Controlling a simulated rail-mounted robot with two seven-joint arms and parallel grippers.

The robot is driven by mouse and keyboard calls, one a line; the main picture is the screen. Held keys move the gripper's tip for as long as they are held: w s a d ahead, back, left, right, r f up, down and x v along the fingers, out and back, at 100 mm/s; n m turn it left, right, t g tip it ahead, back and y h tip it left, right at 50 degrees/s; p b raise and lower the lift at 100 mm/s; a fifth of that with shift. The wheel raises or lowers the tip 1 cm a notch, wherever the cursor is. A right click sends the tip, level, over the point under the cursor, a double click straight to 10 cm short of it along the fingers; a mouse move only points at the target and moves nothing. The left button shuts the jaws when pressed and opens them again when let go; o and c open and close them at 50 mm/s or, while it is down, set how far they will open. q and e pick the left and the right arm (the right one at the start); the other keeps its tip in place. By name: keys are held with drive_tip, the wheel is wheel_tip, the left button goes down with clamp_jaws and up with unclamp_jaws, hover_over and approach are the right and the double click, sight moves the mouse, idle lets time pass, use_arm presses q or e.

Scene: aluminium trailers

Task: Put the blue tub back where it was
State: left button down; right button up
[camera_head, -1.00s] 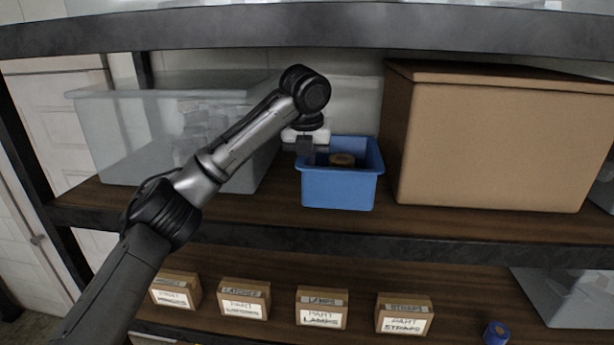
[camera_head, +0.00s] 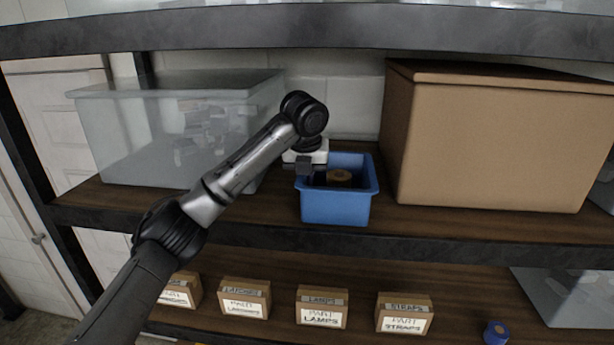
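The blue tub (camera_head: 336,208) is on the middle shelf (camera_head: 255,209), between a clear bin and a brown box. It is upright, its front at the shelf's front edge, and I cannot tell if it touches the board. A round tan item (camera_head: 339,177) lies inside it. My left gripper (camera_head: 305,170) points down at the tub's left rim, near the back, and appears shut on it. The fingertips are partly hidden inside the tub. My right gripper is out of view.
The clear bin (camera_head: 125,140) stands on the left and the large brown box (camera_head: 500,150) on the right. An upper shelf beam (camera_head: 330,28) crosses overhead. Small labelled boxes (camera_head: 321,307) and a blue roll (camera_head: 495,333) are on the shelf below. Bare shelf lies behind the tub.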

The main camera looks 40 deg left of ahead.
use_arm(q)
drive_tip(key=c, duration=1.7)
unclamp_jaws()
drive_tip(key=shift+f, duration=0.1)
drive_tip(key=shift+c, duration=0.2)
drive_tip(key=o, duration=0.4)
drive_tip(key=v, duration=1.2)
drive_tip(key=shift+a, duration=0.1)
